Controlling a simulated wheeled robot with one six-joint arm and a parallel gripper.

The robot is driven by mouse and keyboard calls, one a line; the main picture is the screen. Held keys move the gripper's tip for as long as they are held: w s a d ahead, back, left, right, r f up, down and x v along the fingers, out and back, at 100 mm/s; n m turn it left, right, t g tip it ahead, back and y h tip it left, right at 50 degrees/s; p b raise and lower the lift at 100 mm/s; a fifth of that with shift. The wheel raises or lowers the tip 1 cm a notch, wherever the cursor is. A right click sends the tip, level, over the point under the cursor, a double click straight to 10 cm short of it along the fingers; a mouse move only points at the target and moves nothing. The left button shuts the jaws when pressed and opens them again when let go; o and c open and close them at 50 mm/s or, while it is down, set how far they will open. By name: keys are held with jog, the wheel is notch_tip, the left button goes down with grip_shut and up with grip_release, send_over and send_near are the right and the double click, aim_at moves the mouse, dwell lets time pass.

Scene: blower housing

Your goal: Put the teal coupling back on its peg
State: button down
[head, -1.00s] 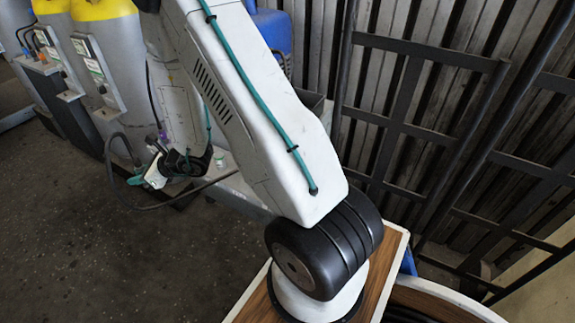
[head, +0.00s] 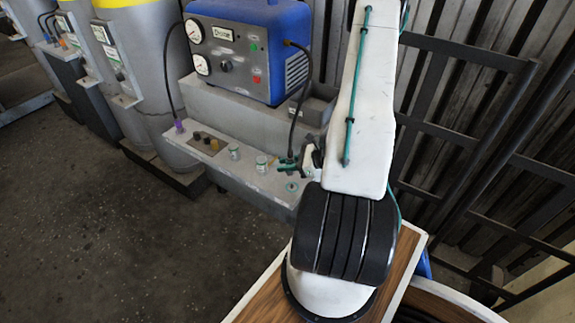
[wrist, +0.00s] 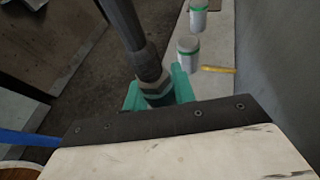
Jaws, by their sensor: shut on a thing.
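My gripper (head: 288,167) is shut on the teal coupling (wrist: 157,90) at the end of a dark hose. In the wrist view the green fingers (wrist: 158,92) sit on both sides of the coupling, and the hose rises from it. In the head view the coupling is small and hard to tell from the fingers. It is over the right part of the grey ledge in front of the blue machine. A small round green piece (head: 292,187) is on the ledge just below the gripper; I cannot tell whether it is the peg.
The blue machine (head: 250,50) has gauges and hoses. A purple coupling (head: 179,126) is at the ledge's left. A yellow stick (wrist: 217,69) lies near the cans. A dark metal rack (head: 455,130) is at right.

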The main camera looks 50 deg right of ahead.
jog(key=shift+s+d+f, duration=0.1)
jog(key=shift+s+f, duration=0.15)
jog(key=shift+f, duration=1.95)
jog(key=shift+s+f, duration=0.1)
jog(key=shift+f, duration=1.35)
jog(key=c, duration=1.1)
grip_release()
jog(key=shift+o, duration=0.2)
jog(key=v, duration=0.7)
jog(key=shift+s+d, duration=0.25)
jog(key=shift+s, duration=0.05)
jog(key=shift+s, duration=0.1)
